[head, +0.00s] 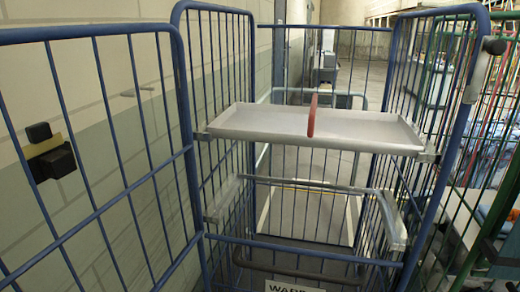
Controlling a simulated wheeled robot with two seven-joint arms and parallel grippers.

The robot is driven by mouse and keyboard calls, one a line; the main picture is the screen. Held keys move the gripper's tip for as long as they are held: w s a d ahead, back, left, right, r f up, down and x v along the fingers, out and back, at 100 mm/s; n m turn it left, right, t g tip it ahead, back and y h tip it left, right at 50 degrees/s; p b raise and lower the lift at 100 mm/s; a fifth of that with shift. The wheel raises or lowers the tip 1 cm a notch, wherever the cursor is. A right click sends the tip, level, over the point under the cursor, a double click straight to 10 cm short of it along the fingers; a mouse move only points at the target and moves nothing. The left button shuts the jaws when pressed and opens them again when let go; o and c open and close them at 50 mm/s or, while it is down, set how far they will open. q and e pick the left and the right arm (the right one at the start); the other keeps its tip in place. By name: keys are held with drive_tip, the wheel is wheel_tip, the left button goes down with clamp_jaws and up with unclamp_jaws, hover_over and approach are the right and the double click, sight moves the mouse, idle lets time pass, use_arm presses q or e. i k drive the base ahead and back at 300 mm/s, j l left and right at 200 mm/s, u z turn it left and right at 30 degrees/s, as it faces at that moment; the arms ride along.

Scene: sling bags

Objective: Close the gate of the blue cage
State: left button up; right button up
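The blue cage (180,12) stands in front of me with its near side open, so I see straight into it. Its gate (92,215), a blue barred panel, swings out to the left from the cage's left front post. A black fitting (52,163) with a tan plate shows at the gate's bars on the far left; I cannot tell if it is on the gate or the wall. A black knob (495,46) sits at the right front post. Neither of my grippers is clearly in view.
A grey shelf (360,128) with a red curved strip (312,115) standing on it spans the cage. A pale block wall (90,90) runs behind the gate. A green barred cage (480,180) stands close on the right, with items inside.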

sight(56, 164)
drive_tip(key=k+j+u, duration=0.1)
drive_tip(key=k+j, duration=0.25)
drive_tip(key=j, duration=0.25)
drive_tip(key=k+j+u, duration=0.25)
drive_tip(key=j, duration=0.4)
drive_tip(key=k+j+u, duration=0.1)
drive_tip(key=k+j, duration=0.3)
drive_tip(key=j, duration=0.3)
drive_tip(key=k+j+u, duration=0.15)
drive_tip(key=j, duration=0.2)
